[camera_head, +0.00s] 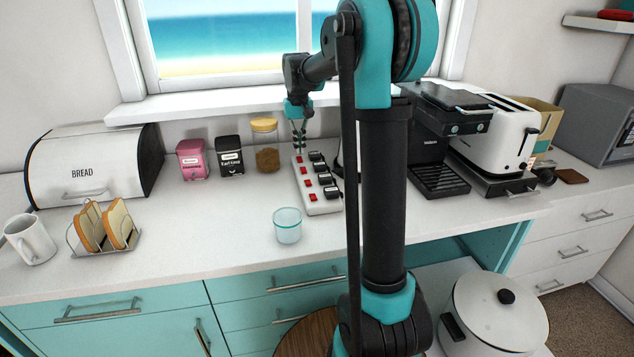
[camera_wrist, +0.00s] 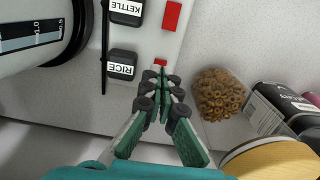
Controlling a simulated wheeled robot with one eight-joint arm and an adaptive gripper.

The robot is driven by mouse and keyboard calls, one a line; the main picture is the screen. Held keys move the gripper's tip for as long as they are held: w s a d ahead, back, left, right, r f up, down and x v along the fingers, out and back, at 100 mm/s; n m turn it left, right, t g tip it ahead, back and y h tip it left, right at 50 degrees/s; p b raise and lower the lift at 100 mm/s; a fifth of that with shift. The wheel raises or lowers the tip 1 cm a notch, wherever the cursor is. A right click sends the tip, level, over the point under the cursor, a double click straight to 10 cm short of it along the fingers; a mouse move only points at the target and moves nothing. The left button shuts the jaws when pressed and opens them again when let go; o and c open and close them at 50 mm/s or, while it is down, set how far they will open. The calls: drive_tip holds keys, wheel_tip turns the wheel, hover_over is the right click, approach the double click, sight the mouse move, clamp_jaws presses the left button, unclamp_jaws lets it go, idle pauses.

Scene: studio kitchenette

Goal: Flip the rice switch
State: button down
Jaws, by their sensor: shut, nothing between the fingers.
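A white power strip (camera_head: 320,209) lies on the counter below the window, with a row of red switches and black plugs. In the wrist view the strip (camera_wrist: 153,38) shows a plug labelled KETTLE (camera_wrist: 126,10) and a plug labelled RICE (camera_wrist: 121,67). The red switch beside the RICE plug (camera_wrist: 160,63) is partly hidden by my fingertips. My gripper (camera_wrist: 158,80) is shut and empty, its tips at that switch; I cannot tell whether they touch it. In the head view my gripper (camera_head: 299,150) points down at the strip's far end.
A coffee machine (camera_head: 440,178) stands right. A glass (camera_head: 288,227) is in front.

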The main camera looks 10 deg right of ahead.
drive_tip(key=shift+r, duration=2.1)
